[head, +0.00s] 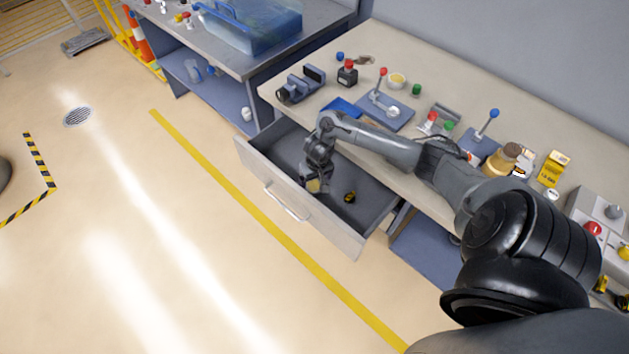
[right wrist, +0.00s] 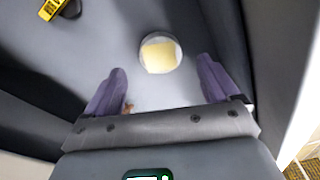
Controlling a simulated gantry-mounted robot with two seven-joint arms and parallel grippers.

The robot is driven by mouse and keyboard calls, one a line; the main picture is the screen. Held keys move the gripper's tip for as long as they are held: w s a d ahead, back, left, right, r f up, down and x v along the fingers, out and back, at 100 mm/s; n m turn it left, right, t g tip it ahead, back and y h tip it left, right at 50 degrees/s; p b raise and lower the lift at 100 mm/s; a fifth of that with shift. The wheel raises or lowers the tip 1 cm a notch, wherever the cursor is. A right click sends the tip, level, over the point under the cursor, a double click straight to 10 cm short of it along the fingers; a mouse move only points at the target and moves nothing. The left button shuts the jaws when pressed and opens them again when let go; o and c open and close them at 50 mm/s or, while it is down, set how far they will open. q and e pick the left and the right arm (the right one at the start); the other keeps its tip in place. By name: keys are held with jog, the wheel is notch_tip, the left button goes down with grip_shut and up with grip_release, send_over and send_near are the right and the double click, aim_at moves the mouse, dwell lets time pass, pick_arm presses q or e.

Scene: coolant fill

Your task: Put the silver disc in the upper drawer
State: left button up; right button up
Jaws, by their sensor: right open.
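The upper drawer (head: 350,243) is pulled open under the workbench, with a grey inside. My right gripper (head: 315,185) is inside the drawer, pointing down. In the right wrist view its two purple-grey fingers (right wrist: 161,68) are apart, with nothing clamped between them. The silver disc (right wrist: 160,53) lies flat inside the drawer, just beyond the fingertips and apart from them. Its face shows a yellowish patch. In the head view the disc (head: 313,186) is mostly hidden by the gripper. My left gripper is not in view.
A yellow-and-black item (head: 349,197) lies in the drawer near the disc; it also shows in the right wrist view (right wrist: 50,9). The bench top (head: 330,55) holds levers, knobs, a jar and a yellow box (head: 553,168). The drawer walls stand close around the gripper.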

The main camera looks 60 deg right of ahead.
aim_at(316, 189)
notch_tip(316, 189, up, 6)
jog(key=p, duration=0.2)
jog(key=shift+s+a, duration=0.2)
jog(key=shift+s, duration=0.1)
jog(key=shift+r, duration=0.15)
